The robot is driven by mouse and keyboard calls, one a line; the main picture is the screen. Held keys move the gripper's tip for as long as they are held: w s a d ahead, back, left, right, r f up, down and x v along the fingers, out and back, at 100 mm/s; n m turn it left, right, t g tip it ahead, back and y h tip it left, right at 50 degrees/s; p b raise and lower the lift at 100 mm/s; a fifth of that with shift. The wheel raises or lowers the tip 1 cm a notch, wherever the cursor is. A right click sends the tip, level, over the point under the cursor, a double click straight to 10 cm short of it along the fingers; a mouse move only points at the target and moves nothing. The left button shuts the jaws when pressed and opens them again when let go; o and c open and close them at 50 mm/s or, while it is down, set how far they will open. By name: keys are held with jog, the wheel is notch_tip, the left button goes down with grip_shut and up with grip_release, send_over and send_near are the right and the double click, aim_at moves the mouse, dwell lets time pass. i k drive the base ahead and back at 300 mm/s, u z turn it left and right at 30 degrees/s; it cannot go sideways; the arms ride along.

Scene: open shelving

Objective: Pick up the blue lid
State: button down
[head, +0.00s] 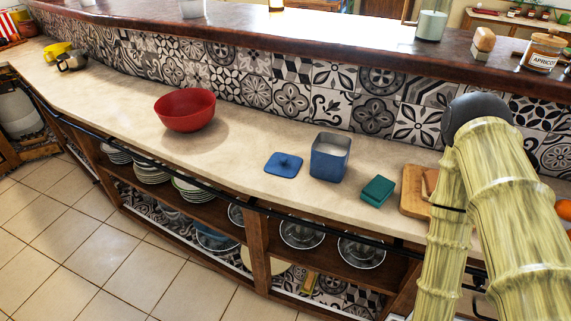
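The blue lid (284,165) lies flat on the pale counter, with a small knob on top. It is just left of an open square blue canister (328,160), and a narrow gap of bare counter lies between them. My arm fills the right side of the head view. My gripper is not in view, so its place relative to the lid cannot be told.
A red bowl (185,110) stands left of the lid. A green block (378,189) and a wooden board (414,193) lie to the right. A dark rail (225,192) runs along the counter's front edge; the tiled wall rises behind. Counter between bowl and lid is clear.

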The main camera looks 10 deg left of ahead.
aim_at(283, 165)
jog(key=z, duration=3.05)
jog(key=k, duration=1.7)
jog(key=u, duration=2.65)
